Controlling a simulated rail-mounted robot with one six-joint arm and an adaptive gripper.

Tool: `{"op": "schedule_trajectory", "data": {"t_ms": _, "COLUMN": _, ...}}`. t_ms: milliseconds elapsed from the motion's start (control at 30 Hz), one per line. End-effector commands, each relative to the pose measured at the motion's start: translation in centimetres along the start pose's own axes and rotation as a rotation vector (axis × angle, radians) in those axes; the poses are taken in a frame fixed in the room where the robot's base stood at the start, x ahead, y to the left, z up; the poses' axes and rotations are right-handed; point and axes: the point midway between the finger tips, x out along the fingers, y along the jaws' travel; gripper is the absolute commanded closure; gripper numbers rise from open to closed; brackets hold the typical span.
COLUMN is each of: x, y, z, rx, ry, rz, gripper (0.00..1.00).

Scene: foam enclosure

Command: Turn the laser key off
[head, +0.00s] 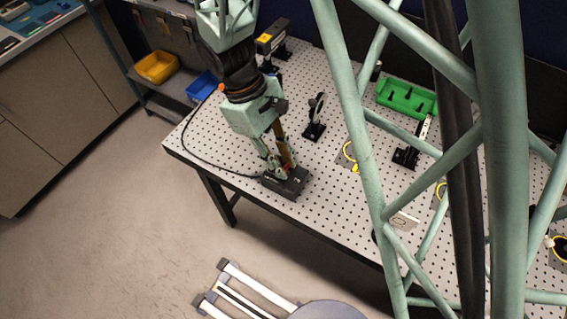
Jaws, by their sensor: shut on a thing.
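My gripper (283,170) points down at a low black box (293,186) near the left front edge of the perforated table. Its fingers are shut at the top of this box, on the laser key. The key itself is mostly hidden by the fingers, with only a small reddish spot between them. Which way the key is turned cannot be told. A black cable (191,146) runs from the box along the left of the table and up behind my arm.
A black laser housing with a yellow label (264,38) stands at the back of the table (240,191). A mounted round optic (316,112) stands right of my gripper. A green tray (408,97) lies farther right. Yellow (157,67) and blue (203,86) bins sit left.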

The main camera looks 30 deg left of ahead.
Motion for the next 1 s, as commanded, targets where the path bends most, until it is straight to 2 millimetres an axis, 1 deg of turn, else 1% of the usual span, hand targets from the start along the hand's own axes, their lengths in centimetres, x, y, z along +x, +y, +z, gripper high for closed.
{"op": "schedule_trajectory", "data": {"t_ms": 200, "x": -0.02, "y": -0.04, "z": -0.03, "rx": -0.053, "ry": 0.000, "rz": 0.022, "gripper": 0.92}}
{"op": "schedule_trajectory", "data": {"t_ms": 633, "x": -0.01, "y": -0.04, "z": -0.02, "rx": -0.061, "ry": 0.000, "rz": 0.025, "gripper": 0.93}}
{"op": "schedule_trajectory", "data": {"t_ms": 667, "x": -0.01, "y": -0.04, "z": -0.02, "rx": -0.061, "ry": 0.000, "rz": 0.025, "gripper": 0.79}}
{"op": "schedule_trajectory", "data": {"t_ms": 767, "x": 0.00, "y": -0.04, "z": -0.01, "rx": -0.061, "ry": 0.000, "rz": 0.025, "gripper": 0.70}}
{"op": "schedule_trajectory", "data": {"t_ms": 800, "x": 0.00, "y": -0.04, "z": -0.01, "rx": -0.061, "ry": 0.000, "rz": 0.025, "gripper": 0.68}}
{"op": "schedule_trajectory", "data": {"t_ms": 1000, "x": 0.00, "y": -0.04, "z": 0.00, "rx": -0.060, "ry": 0.000, "rz": 0.025, "gripper": 0.68}}
